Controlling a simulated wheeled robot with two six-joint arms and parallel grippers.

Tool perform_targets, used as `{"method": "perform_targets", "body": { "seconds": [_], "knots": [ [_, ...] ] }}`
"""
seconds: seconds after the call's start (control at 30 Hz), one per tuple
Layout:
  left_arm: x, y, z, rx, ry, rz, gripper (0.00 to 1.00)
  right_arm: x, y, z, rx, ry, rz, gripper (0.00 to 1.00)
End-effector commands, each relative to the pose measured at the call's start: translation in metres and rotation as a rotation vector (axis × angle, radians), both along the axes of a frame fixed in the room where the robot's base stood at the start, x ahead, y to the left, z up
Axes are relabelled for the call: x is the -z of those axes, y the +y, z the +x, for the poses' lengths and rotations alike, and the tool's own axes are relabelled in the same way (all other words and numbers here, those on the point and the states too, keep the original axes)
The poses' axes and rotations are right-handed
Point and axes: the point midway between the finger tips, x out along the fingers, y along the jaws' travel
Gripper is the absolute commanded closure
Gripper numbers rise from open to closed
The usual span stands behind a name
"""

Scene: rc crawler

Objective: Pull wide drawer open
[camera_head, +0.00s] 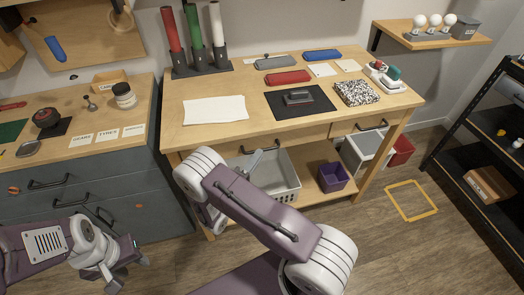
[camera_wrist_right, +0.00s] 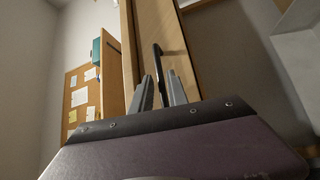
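The wide drawer (camera_head: 305,137) is under the left and middle part of the wooden workbench top, with a dark bar handle (camera_head: 262,147) on its front. It looks shut. My right arm reaches up towards it and hides much of my right gripper; a grey finger part shows just below the handle. In the right wrist view my right gripper (camera_wrist_right: 160,90) is open, with its two fingers on either side of the dark handle (camera_wrist_right: 157,55). I cannot tell whether they touch it. My left gripper (camera_head: 128,270) is open and empty at the lower left, in front of the grey cabinet.
A grey-white bin (camera_head: 285,185) and a purple bin (camera_head: 333,176) stand on the shelf below the drawer. A narrower drawer with its own handle (camera_head: 373,125) is to the right. A grey drawer cabinet (camera_head: 150,215) adjoins at left.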

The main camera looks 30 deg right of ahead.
Motion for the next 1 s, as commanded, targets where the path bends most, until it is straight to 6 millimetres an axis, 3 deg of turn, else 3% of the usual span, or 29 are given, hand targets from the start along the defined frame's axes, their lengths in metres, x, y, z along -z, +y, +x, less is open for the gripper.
{"method": "perform_targets", "body": {
  "seconds": [0.1,0.3,0.53,0.6,1.0],
  "knots": [
    [0.0,0.0,0.0,0.0,0.0,0.0,0.6,-0.003,-0.02,0.011,0.004,-0.001,0.0,0.8],
    [0.0,0.0,0.0,0.0,0.0,0.0,0.6,-0.005,-0.034,0.02,0.0,0.0,0.0,0.8],
    [0.0,0.0,0.0,0.0,0.0,0.0,0.6,-0.005,-0.035,0.021,0.0,0.001,0.0,0.8],
    [0.0,0.0,0.0,0.0,0.0,0.0,0.6,-0.005,-0.035,0.021,0.0,0.001,0.0,1.0],
    [0.0,0.0,0.0,0.0,0.0,0.0,0.6,-0.005,-0.035,0.021,0.0,0.001,0.0,1.0]
  ]
}}
